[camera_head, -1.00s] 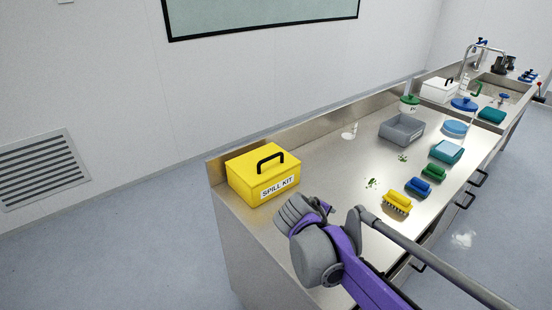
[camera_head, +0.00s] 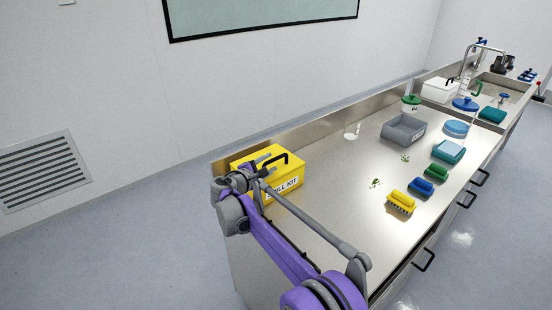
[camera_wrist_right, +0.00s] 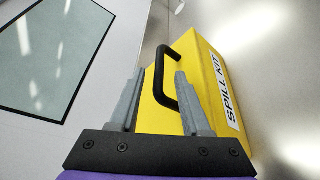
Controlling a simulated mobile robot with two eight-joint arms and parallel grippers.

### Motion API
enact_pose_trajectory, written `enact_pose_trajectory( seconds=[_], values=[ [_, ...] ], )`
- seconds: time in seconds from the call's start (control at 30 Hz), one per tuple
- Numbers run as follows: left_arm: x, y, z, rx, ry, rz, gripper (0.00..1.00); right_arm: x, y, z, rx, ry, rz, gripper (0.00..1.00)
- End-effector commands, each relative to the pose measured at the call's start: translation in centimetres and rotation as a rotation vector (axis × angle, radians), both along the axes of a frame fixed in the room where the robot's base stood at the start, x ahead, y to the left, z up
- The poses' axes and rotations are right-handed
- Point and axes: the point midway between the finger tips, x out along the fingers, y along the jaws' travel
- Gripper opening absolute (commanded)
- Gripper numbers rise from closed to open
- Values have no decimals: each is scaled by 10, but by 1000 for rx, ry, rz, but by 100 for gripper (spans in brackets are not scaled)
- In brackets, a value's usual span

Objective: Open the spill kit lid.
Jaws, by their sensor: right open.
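The yellow spill kit (camera_head: 290,181) sits at the near left end of the steel counter, with its lid closed. Its black handle (camera_head: 287,155) stands up on top of the lid. My right gripper (camera_head: 264,163) is at the left part of the kit and my arm hides part of the box and label. In the right wrist view the open gripper (camera_wrist_right: 157,82) has the black handle (camera_wrist_right: 162,78) showing between its two fingers, with no visible grip on it. The kit (camera_wrist_right: 205,75) fills the middle there. My left gripper is out of view.
Yellow (camera_head: 401,202), blue (camera_head: 421,187) and green (camera_head: 437,173) brushes lie along the counter's front side. A grey bin (camera_head: 403,130) and a beaker (camera_head: 352,131) stand farther back. A steel backsplash runs behind the kit.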

Motion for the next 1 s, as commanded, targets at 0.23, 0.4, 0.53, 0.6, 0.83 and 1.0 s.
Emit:
enact_pose_trajectory(
  seconds=[0.23,0.4,0.53,0.6,0.83,1.0],
  values=[
    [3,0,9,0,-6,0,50,33,-22,-7,-1,0,-2,47],
    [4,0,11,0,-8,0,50,41,-27,-10,0,0,0,47],
    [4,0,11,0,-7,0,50,42,-28,-11,0,0,1,47],
    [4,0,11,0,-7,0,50,42,-28,-11,0,0,1,47],
    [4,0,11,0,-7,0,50,42,-28,-11,0,1,-1,20],
    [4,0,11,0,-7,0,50,42,-28,-11,1,0,-1,0]
  ],
)
